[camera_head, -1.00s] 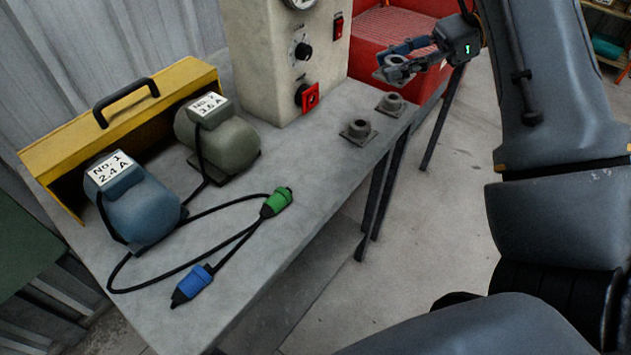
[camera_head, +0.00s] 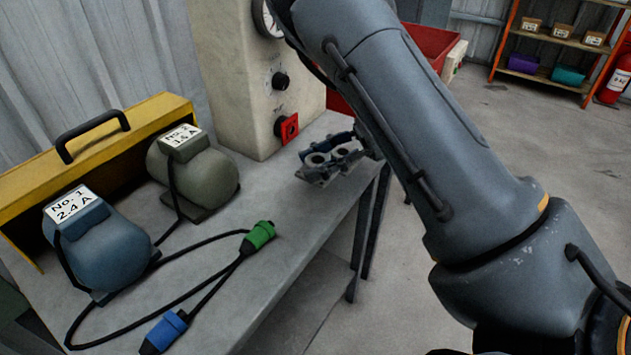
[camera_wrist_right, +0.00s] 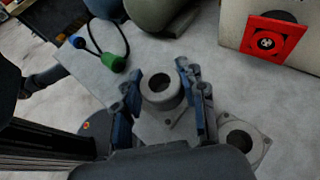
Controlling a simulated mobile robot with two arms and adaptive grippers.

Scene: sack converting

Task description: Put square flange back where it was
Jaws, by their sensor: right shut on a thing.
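My right gripper (camera_head: 322,158) is shut on a grey flange (camera_head: 316,161), low at the bench's front right edge. The right wrist view shows this flange (camera_wrist_right: 160,92) between the blue fingers, its round collar facing the camera and a flat plate with corners below. I cannot tell whether its plate touches the bench. A second grey flange (camera_wrist_right: 240,143) lies at the lower right of the wrist view, close beside the held one and partly hidden by the gripper. A third flange is not clear now. My left gripper is out of view.
The bench (camera_head: 270,195) is clear just left of the gripper. A cream control box (camera_head: 235,75) with a red switch (camera_head: 287,128) stands behind. Two motors, blue (camera_head: 95,250) and grey-green (camera_head: 200,180), and a cable with green (camera_head: 258,236) and blue connectors are farther left.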

